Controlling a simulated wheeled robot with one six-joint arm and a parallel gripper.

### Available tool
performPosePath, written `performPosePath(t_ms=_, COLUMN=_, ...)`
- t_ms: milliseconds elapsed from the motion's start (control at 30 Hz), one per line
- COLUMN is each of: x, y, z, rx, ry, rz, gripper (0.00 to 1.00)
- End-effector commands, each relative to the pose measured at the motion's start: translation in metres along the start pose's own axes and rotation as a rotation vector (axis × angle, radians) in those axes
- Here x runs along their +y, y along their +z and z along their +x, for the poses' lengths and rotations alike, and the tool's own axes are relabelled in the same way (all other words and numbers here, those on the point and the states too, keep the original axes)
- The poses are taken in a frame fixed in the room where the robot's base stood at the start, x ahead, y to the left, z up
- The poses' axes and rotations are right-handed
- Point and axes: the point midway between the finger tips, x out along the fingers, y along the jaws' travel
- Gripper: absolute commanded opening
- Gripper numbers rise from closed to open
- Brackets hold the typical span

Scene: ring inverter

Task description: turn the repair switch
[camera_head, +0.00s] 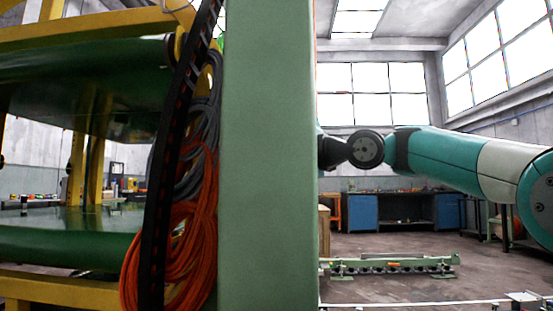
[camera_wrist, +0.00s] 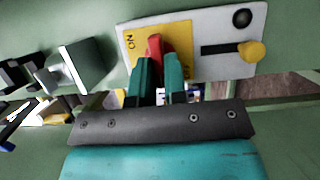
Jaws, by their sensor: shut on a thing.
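The repair switch has a red handle (camera_wrist: 155,46) on a yellow plate (camera_wrist: 180,36) marked "ON", set in a light grey panel (camera_wrist: 214,26) in the wrist view. My gripper (camera_wrist: 159,72) reaches up to the plate with its two teal fingers on either side of the red handle, shut on it. The fingers hide the handle's lower part. In the head view the gripper and the switch are hidden behind a wide green post (camera_head: 268,160); only my arm shows to its right.
A black round knob (camera_wrist: 242,18) and a yellow knob (camera_wrist: 252,52) beside a dark slot sit right of the switch. A green box-shaped part (camera_wrist: 82,64) sticks out at left. Orange cables (camera_head: 180,260) hang left of the post. Floor at right is partly open, with a low green frame (camera_head: 390,265).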

Motion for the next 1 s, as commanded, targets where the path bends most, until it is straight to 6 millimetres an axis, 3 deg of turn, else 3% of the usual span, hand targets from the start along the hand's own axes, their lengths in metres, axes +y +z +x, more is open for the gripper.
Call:
performPosePath(t_ms=233, x=-0.001, y=0.0, z=0.0, rx=0.002, ry=-0.002, rz=-0.001, gripper=0.0)
performPosePath(t_ms=267, x=-0.001, y=0.0, z=0.0, rx=0.002, ry=-0.002, rz=-0.001, gripper=0.2)
performPosePath(t_ms=333, x=-0.001, y=0.0, z=0.0, rx=0.002, ry=-0.002, rz=-0.001, gripper=0.36)
performPosePath(t_ms=367, x=-0.001, y=0.0, z=0.0, rx=0.002, ry=-0.002, rz=-0.001, gripper=0.38)
performPosePath(t_ms=733, x=0.0, y=0.0, z=-0.008, rx=-0.001, ry=-0.001, rz=0.0, gripper=0.38)
performPosePath(t_ms=867, x=-0.001, y=0.001, z=-0.03, rx=-0.004, ry=-0.001, rz=0.001, gripper=0.38)
performPosePath(t_ms=1000, x=-0.001, y=0.001, z=-0.065, rx=-0.007, ry=-0.001, rz=0.0, gripper=0.38)
